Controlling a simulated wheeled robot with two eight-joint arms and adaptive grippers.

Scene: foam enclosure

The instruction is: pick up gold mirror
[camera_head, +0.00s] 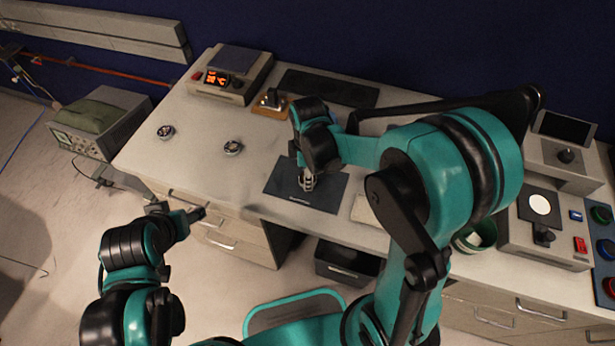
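I cannot clearly make out a gold mirror. Two small round mounts, the left one (166,131) and the right one (233,147), stand apart on the left part of the table; their colour is too small to tell. My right gripper (307,184) points down at the dark mat (326,195) near the table's front edge. Whether its fingers are shut or hold something cannot be told. My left gripper (199,214) is low at the front left, in front of the drawers and away from the mounts; its finger opening is unclear.
A heating device with an orange display (230,77) and a small device on a brown base (270,101) stand at the back. A control station (540,220) and a green container (476,236) are at the right. My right arm hides the table's middle right. The left tabletop is mostly free.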

